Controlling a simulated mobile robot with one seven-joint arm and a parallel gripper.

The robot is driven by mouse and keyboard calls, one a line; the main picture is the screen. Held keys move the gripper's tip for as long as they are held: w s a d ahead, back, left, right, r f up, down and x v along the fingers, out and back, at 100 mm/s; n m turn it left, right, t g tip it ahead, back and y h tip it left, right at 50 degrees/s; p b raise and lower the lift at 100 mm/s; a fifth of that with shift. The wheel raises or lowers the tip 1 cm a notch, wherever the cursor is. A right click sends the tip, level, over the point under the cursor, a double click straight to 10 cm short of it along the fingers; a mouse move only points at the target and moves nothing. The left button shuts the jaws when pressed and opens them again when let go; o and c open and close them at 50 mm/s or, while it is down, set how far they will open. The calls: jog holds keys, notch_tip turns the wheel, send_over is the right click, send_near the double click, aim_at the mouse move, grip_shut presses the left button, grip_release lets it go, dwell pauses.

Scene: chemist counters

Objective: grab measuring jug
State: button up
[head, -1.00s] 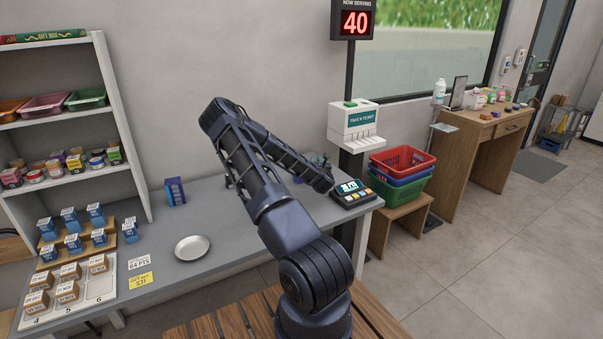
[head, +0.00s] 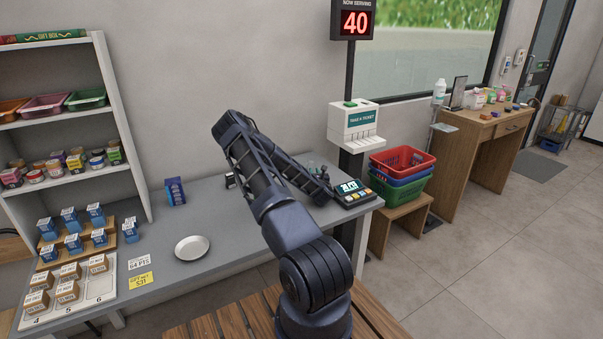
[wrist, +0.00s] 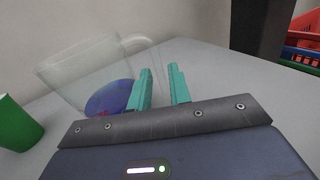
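A clear, see-through measuring jug (wrist: 85,66) stands at the left of the wrist view, on the grey counter. A blue-purple round thing (wrist: 108,98) shows at the jug's lower part, partly hidden by my gripper. In the head view my arm hides most of the fingers, and the jug cannot be made out clearly.
Stacked baskets (head: 402,162) stand right of the counter.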

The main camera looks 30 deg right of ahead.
jog(key=shift+w+d, duration=0.15)
jog(key=shift+w, duration=0.2)
grip_shut()
jog(key=shift+r, duration=0.25)
